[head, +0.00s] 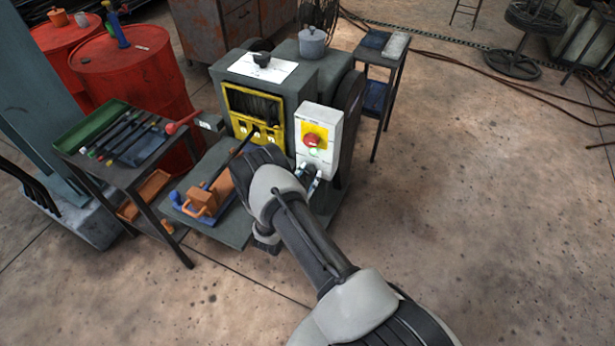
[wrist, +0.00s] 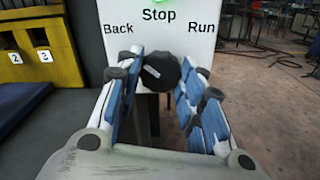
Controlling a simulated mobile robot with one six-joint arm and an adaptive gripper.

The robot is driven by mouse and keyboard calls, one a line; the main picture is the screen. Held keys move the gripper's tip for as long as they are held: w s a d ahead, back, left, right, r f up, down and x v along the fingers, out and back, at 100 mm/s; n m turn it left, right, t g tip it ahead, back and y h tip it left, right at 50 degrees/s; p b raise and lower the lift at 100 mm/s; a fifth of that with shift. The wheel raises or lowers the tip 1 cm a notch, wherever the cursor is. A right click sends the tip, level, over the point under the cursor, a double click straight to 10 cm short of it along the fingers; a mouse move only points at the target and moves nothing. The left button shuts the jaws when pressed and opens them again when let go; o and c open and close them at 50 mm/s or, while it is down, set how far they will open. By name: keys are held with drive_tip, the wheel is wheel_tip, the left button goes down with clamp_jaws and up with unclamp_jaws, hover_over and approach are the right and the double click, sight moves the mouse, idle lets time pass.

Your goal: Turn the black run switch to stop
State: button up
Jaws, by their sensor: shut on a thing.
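The black run switch (wrist: 162,73) is a round knob on the white control box under the labels Back, Stop and Run. A short white mark shows on the left part of its face, slanting to the upper left, on the Back side of Stop. My gripper (wrist: 158,83) has its blue-padded fingers on both sides of the knob and is shut on it. In the head view the white control box (head: 328,118) stands on the machine's front right, and my gripper (head: 309,176) is at its lower part, largely hiding the knob.
A red button (head: 312,140) on a yellow plate sits above the switch, with a lit green lamp (wrist: 160,2) between them. A yellow guard (head: 255,112) is to the left. A padlocked blue-orange clamp (head: 202,203) and tool cart (head: 110,150) stand further left.

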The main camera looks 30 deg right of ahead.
drive_tip(key=shift+c, duration=0.6)
drive_tip(key=shift+m, duration=0.3)
drive_tip(key=m+b, duration=0.2)
drive_tip(key=m, duration=0.2)
drive_tip(key=shift+f+b, duration=0.1)
drive_tip(key=shift+b, duration=0.3)
drive_tip(key=m+b, duration=0.2)
drive_tip(key=m, duration=0.3)
drive_tip(key=o, duration=1.1)
drive_tip(key=shift+c, duration=0.2)
